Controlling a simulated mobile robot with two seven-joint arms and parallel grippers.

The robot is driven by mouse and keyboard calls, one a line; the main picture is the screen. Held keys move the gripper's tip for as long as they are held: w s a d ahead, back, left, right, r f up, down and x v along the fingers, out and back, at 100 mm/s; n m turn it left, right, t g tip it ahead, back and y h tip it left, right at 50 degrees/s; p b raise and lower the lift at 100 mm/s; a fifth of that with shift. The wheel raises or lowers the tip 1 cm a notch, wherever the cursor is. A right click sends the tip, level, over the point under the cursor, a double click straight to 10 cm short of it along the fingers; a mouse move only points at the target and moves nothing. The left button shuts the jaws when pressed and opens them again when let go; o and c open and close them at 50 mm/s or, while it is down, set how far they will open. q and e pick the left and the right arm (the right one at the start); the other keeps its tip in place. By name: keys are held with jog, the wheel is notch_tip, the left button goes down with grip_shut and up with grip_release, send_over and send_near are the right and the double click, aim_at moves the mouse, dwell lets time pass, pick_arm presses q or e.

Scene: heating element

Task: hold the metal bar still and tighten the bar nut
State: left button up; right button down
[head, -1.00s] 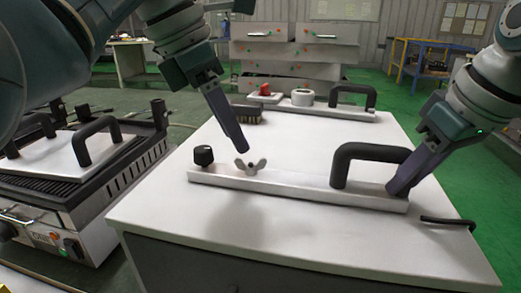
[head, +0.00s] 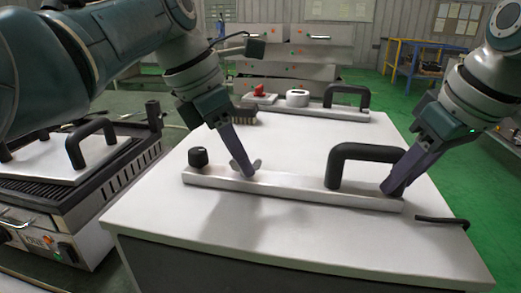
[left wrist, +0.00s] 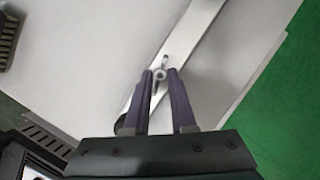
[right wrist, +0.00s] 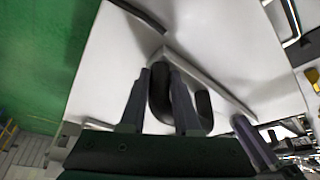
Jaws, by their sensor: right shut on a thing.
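The metal bar (head: 290,190) lies flat on the white tabletop, with a black knob (head: 198,157) at its left end and a black handle (head: 345,153) toward its right. The bar nut (head: 254,166) is a metal wing nut on the bar near the knob, partly hidden by my left gripper (head: 247,173). In the left wrist view, the open fingers (left wrist: 160,72) stand on either side of the nut (left wrist: 159,77), with small gaps.
A second handled bar (head: 318,110), a brush (head: 243,116), a red part (head: 263,98) and a white round part (head: 297,98) are at the back of the table (head: 200,235). A black hooked rod (head: 443,221) lies at the right edge. A grill (head: 85,195) stands left.

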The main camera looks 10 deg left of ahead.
pick_arm(q)
grip_shut()
jog(key=shift+w+a+m+g, duration=0.15)
jog(key=shift+m+g, duration=0.35)
jog(key=shift+m, duration=1)
jog(key=shift+h, duration=0.3)
jog(key=o, duration=0.5)
grip_release()
jog(key=shift+o, duration=0.2)
jog(key=shift+r, duration=0.15)
